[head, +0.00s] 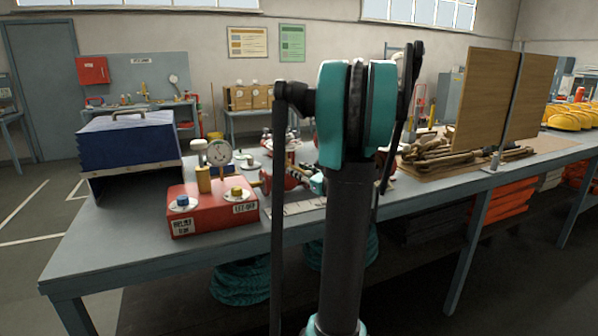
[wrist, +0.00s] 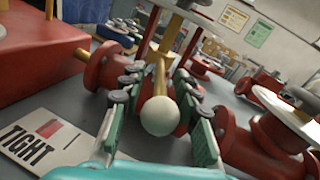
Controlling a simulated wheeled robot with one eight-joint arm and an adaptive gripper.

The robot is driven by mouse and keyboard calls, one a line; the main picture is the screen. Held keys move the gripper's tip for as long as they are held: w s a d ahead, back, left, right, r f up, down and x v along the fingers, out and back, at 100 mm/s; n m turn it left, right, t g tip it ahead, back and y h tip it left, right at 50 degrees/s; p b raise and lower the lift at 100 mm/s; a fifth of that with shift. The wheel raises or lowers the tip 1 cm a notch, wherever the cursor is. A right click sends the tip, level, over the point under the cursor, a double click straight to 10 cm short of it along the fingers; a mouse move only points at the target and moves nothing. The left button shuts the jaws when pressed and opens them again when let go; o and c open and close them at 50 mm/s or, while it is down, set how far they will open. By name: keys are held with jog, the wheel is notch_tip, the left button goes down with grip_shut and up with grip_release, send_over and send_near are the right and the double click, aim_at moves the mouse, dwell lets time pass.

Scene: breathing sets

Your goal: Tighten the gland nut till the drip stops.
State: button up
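In the wrist view a red flanged valve (wrist: 105,68) with bolts stands ahead of me. A brass rod (wrist: 159,78) with a cream ball end (wrist: 160,116) points from it toward my camera. My gripper (wrist: 158,85) has its two green-padded fingers apart, one on each side of the rod and ball. I cannot tell whether a pad touches them. The gland nut is not clearly distinguishable, and no drip is discernible. In the head view the red valve assembly (head: 290,172) is on the bench, partly hidden by my arm. My gripper (head: 315,182) shows only partly there.
A white card marked TIGHT (wrist: 45,140) lies left of the fingers. A second red flanged part (wrist: 265,140) is close on the right. A red box with a gauge (head: 215,205) and a blue case (head: 130,140) stand left. Wooden boards (head: 485,95) stand right.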

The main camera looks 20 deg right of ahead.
jog(key=shift+w, duration=0.3)
grip_shut()
jog(key=shift+a, duration=0.1)
dwell(0.4)
